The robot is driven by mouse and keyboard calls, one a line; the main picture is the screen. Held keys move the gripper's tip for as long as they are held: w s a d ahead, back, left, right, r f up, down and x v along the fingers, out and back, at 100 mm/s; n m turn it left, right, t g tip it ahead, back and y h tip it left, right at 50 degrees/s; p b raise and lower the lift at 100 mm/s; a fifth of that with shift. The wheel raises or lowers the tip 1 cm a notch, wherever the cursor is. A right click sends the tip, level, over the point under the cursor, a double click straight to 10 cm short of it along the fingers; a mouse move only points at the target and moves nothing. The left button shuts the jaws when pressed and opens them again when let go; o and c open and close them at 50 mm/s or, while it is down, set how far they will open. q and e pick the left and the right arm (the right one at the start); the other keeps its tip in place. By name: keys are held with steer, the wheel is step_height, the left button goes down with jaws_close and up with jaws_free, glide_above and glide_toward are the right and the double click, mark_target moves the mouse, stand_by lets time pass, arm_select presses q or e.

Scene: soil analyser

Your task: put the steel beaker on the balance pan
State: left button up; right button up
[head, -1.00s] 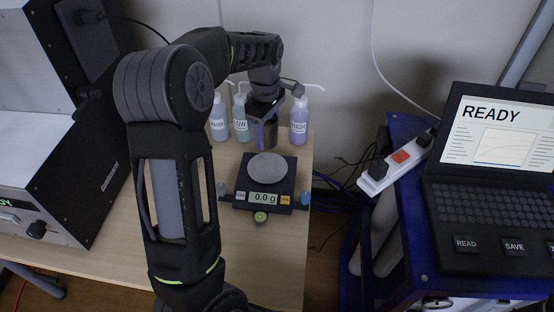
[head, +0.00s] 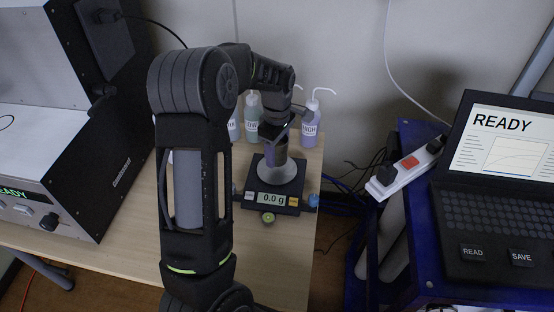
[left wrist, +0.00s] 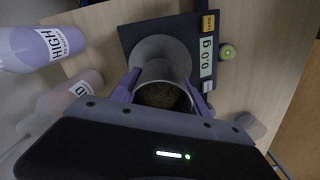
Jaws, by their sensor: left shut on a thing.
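My left gripper (head: 276,138) is shut on the steel beaker (head: 277,153), and its purple fingers grip the beaker from both sides in the left wrist view (left wrist: 162,92). The beaker looks upright, and dark brown material shows inside it. It is over the rear part of the round grey balance pan (head: 281,178). The balance (head: 252,201) reads 0.0 g, and I cannot see a clear gap between beaker and pan. In the left wrist view the pan (left wrist: 158,44) shows beyond the beaker. My right gripper is in neither view.
Labelled wash bottles, one with lilac liquid (head: 310,126) and one greenish (head: 252,117), stand behind the balance. A small round green-topped item (head: 268,218) sits before it. A large instrument (head: 95,190) stands left. The table's right edge is close to the balance.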

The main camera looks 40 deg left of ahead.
mark_target(277, 161)
arm_select(q)
steer(key=shift+f, duration=1.85)
steer(key=shift+f, duration=0.1)
steer(key=o, duration=1.5)
step_height(277, 161, up, 12)
steer(key=shift+r, duration=0.1)
